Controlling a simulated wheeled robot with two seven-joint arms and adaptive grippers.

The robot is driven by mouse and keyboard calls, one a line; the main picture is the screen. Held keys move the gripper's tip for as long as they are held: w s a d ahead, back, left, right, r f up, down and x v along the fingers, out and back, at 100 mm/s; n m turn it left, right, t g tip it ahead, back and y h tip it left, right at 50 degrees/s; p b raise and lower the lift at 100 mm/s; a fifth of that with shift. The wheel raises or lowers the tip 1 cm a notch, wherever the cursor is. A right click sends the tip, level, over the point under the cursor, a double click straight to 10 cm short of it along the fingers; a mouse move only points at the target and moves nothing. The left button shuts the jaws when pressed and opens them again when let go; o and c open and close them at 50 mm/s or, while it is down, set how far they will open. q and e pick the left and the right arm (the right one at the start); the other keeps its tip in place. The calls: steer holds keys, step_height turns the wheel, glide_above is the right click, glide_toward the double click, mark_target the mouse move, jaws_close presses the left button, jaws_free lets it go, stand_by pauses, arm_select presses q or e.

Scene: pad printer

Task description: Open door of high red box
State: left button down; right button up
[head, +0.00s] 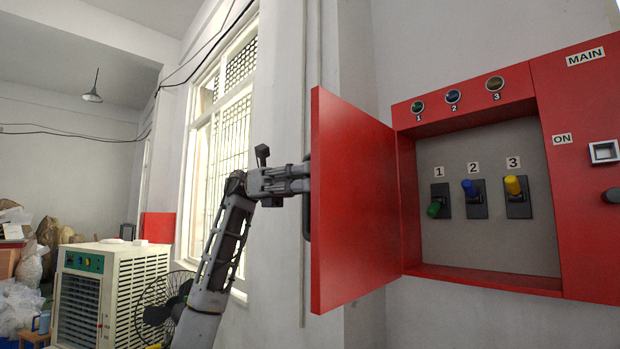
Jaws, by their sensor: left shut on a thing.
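The high red box (463,118) is fixed on the wall at the right. Its red door (352,200) is swung out to the left on the opening's left side, so the inside shows. My left gripper (305,180) is at the door's outer left face, shut on the door handle (307,215), a dark bar mostly hidden behind the door's edge. Inside are a green switch (434,209), a blue switch (469,188) and a yellow switch (513,186), labelled 1, 2 and 3. My right gripper is out of view.
A red MAIN panel (590,200) with a dark knob adjoins the opening on the right. A barred window (220,130) and a thin vertical pipe (304,270) are behind my arm. A beige machine (110,290) and a fan (160,305) stand low at the left.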

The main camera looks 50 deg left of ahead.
arm_select(q)
steer(key=shift+r, duration=0.1)
steer(key=c, duration=1.5)
jaws_free()
steer(key=shift+d, duration=0.1)
steer(key=shift+o, duration=0.2)
steer(key=a, duration=1.2)
